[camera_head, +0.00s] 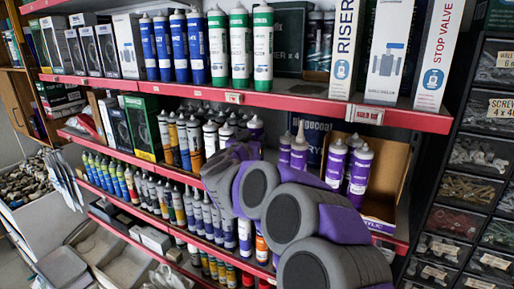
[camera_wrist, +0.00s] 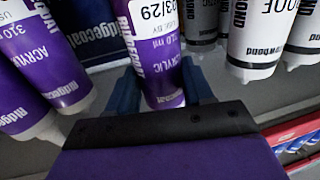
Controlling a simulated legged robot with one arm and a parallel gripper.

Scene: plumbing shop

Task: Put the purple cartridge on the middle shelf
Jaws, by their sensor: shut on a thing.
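In the wrist view, my gripper (camera_wrist: 160,98) is shut on a purple cartridge (camera_wrist: 155,50) with a white label, one dark finger on each side of it. Two more purple cartridges (camera_wrist: 48,60) are close on its left, and white cartridges (camera_wrist: 257,35) are on its right. In the head view, my arm hides the gripper. Other purple cartridges (camera_head: 335,163) stand in an open box to the right. I cannot tell whether the held cartridge touches the shelf.
The upper shelf (camera_head: 190,88) with its red edge runs above my arm, holding blue and green cartridges (camera_head: 240,45) and white boxes (camera_head: 390,45). Lower shelves hold crowded small tubes (camera_head: 150,190). Drawers (camera_head: 470,185) stand at the right.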

